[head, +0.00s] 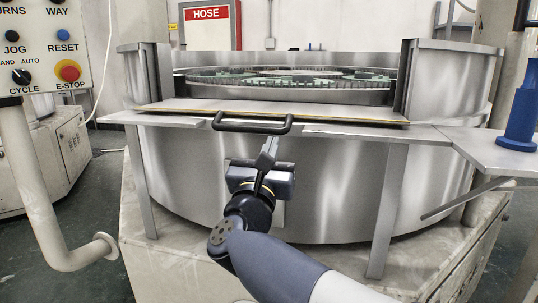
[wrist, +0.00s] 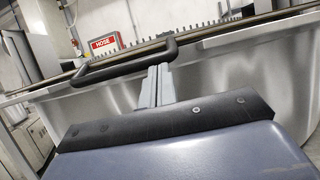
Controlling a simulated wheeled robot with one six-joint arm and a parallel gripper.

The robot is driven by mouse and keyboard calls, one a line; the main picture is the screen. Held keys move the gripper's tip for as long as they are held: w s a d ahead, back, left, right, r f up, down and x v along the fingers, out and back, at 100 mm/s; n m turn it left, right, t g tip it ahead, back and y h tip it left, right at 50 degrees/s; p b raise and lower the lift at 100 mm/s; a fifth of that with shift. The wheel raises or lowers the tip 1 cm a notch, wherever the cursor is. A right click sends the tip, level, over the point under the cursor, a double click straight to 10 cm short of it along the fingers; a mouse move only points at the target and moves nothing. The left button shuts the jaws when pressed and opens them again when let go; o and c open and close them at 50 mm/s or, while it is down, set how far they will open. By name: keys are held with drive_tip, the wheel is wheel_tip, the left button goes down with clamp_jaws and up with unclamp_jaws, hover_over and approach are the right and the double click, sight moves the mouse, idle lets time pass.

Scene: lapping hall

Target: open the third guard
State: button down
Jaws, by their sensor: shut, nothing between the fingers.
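A steel guard panel (head: 330,112) with a yellowish front edge lies across the front opening of the round machine, between two dark upright posts. A black bar handle (head: 252,127) sticks out from its front edge; it also shows in the wrist view (wrist: 110,68). No number shows on this guard, so I cannot tell whether it is the third. My gripper (head: 266,150) is at the right half of the handle, just below it. In the wrist view my fingers (wrist: 156,85) are together and empty, close to the handle's right end; whether they touch it is unclear.
A steel shelf (head: 500,152) with a blue stand (head: 521,120) juts out at right. A control panel (head: 42,45) with a red E-stop and a bent pipe (head: 35,190) are at left. A toothed ring (head: 290,78) shows inside the machine.

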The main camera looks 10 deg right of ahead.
drive_tip(key=v, duration=1)
drive_tip(key=shift+p, duration=0.35)
drive_tip(key=shift+w+d, duration=0.1)
drive_tip(key=shift+w, duration=0.05)
